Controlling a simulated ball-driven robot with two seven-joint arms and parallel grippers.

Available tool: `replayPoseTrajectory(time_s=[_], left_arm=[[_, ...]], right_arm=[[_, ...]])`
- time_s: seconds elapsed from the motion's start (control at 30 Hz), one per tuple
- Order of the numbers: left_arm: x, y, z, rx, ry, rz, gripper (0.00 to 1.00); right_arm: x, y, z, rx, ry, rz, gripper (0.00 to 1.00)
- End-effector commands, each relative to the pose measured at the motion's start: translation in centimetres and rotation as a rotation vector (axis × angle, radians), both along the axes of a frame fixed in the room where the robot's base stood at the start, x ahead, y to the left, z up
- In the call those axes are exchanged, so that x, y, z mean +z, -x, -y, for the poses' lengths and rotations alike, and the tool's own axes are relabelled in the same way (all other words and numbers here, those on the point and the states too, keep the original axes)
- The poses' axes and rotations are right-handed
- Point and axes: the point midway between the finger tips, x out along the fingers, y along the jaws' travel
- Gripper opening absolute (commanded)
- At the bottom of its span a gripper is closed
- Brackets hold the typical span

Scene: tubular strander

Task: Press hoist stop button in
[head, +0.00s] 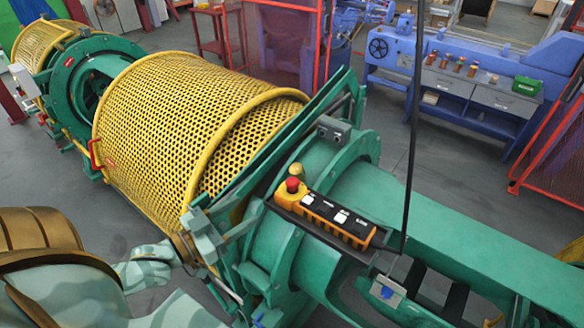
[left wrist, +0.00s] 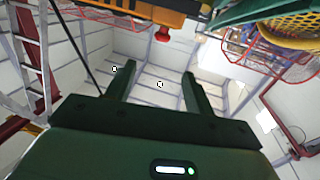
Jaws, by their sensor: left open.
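The hoist stop button is a red mushroom head (head: 292,184) at the left end of an orange and black control pendant (head: 335,219). The pendant lies slanted on a dark ledge on top of the green machine. In the left wrist view the red button (left wrist: 162,34) sticks out below the orange pendant body (left wrist: 130,12), beyond the fingers. My left gripper (head: 228,258) is below and left of the button in the head view, apart from it. Its two dark fingers (left wrist: 158,72) are spread, with nothing between them. My right gripper is not in view.
A yellow perforated guard drum (head: 195,120) fills the left and middle. The green machine frame (head: 440,225) runs to the lower right. A black cable (head: 414,120) hangs beside the pendant. A blue bench (head: 470,85) and red mesh fencing (head: 560,150) stand behind, across open grey floor.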

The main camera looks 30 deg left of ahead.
Motion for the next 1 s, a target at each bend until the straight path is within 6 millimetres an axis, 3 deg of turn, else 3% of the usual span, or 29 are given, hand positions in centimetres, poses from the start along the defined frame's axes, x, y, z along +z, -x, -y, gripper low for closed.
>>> replayPoseTrajectory(time_s=[0.6, 0.8, 1.0], left_arm=[[0.1, -13.0, 4.0, 0.001, -0.001, 0.001, 0.53], [-0.1, -14.8, 4.6, 0.002, -0.002, -0.002, 0.53], [-0.2, -15.1, 4.7, 0.001, -0.002, -0.003, 0.53]], right_arm=[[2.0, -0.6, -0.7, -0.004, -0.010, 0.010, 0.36], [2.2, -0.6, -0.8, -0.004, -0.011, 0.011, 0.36], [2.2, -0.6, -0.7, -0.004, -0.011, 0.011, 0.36]])
